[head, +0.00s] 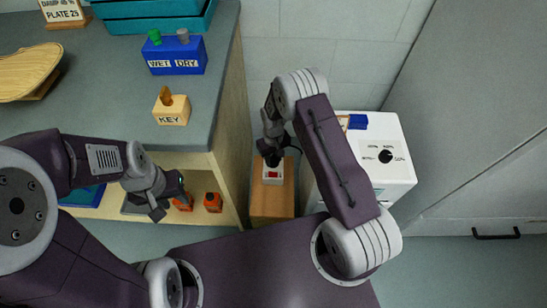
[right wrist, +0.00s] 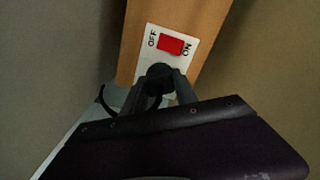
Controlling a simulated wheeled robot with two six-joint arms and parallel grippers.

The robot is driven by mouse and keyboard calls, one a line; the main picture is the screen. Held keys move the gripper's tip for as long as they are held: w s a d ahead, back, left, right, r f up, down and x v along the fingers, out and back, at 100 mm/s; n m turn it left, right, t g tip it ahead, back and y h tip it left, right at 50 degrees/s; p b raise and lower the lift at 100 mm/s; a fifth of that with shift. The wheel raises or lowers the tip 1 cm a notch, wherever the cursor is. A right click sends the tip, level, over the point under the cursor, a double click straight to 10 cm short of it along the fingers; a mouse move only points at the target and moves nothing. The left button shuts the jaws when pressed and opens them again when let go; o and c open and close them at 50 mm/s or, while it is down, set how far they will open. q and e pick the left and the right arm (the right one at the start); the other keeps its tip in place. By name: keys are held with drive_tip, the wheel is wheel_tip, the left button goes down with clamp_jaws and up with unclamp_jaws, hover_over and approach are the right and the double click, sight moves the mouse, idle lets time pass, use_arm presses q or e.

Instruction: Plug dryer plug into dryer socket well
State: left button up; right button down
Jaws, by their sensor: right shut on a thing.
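My right gripper (right wrist: 160,90) is shut on the black dryer plug (right wrist: 158,74), whose dark cable loops off to the left in the right wrist view. The plug is over the lower part of a white socket plate (right wrist: 150,60) with a red ON/OFF switch (right wrist: 171,44). It hides the socket well, so I cannot tell if it is seated. In the head view the plate (head: 273,178) lies on a wooden post (head: 272,205), with my right gripper (head: 271,157) at its far end. My left gripper (head: 168,198) looks open and empty, near the low shelf.
A white dryer box (head: 395,165) with a dial stands right of the post. The grey counter (head: 110,95) at left holds a blue WET/DRY block (head: 175,55), a KEY block (head: 171,111) and a violin-like wooden piece (head: 25,72). Orange items (head: 213,202) sit on the shelf below.

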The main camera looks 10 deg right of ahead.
sight(274, 158)
drive_tip(key=c, duration=0.9)
unclamp_jaws()
drive_tip(key=shift+f, duration=0.1)
wheel_tip(274, 158, up, 9)
drive_tip(key=p, duration=0.4)
